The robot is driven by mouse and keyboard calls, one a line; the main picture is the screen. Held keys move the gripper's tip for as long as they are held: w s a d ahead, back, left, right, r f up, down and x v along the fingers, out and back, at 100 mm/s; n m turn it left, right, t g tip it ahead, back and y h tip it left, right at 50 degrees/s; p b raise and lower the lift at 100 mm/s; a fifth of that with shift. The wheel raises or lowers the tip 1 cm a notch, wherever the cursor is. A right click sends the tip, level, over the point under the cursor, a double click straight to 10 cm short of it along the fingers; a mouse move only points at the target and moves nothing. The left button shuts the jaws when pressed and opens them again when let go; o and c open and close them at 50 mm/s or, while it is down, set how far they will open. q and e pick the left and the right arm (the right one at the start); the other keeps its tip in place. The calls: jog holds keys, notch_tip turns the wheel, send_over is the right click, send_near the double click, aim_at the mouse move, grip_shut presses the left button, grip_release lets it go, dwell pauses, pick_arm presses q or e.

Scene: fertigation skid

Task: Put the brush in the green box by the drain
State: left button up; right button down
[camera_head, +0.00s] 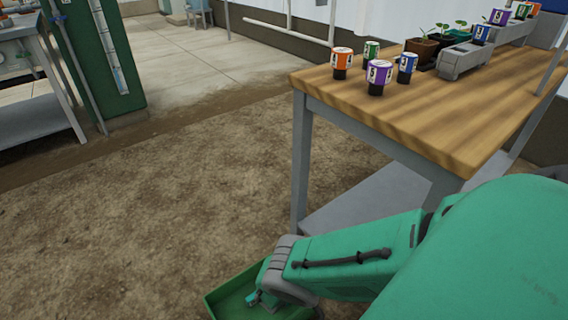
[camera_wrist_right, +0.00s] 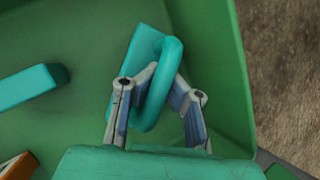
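A green box (camera_head: 228,290) stands on the dirt floor at the bottom of the head view. Its green walls (camera_wrist_right: 222,60) fill most of the right wrist view. My right gripper (camera_wrist_right: 166,75) is down inside the box. Its fingertips close in on both sides of the looped handle of a teal object (camera_wrist_right: 148,45), which looks like the brush, and appear to touch it. The object's flat body lies beyond the fingers, over the box floor; whether it rests there I cannot tell. In the head view my right forearm hides much of the box. My left gripper is out of view.
Another teal block (camera_wrist_right: 33,87) and an orange piece (camera_wrist_right: 15,167) lie in the box. A wooden-topped table (camera_head: 430,110) with several labelled cups and plant pots stands right of the box. Open dirt floor lies to the left. No drain is clearly visible.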

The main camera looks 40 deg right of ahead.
jog(key=shift+f, duration=0.1)
jog(key=c, duration=1.7)
grip_release()
jog(key=shift+f, duration=0.1)
jog(key=shift+p+v, duration=5.3)
jog(key=shift+v, duration=0.75)
jog(key=shift+w+d, duration=0.1)
jog(key=shift+w, duration=0.05)
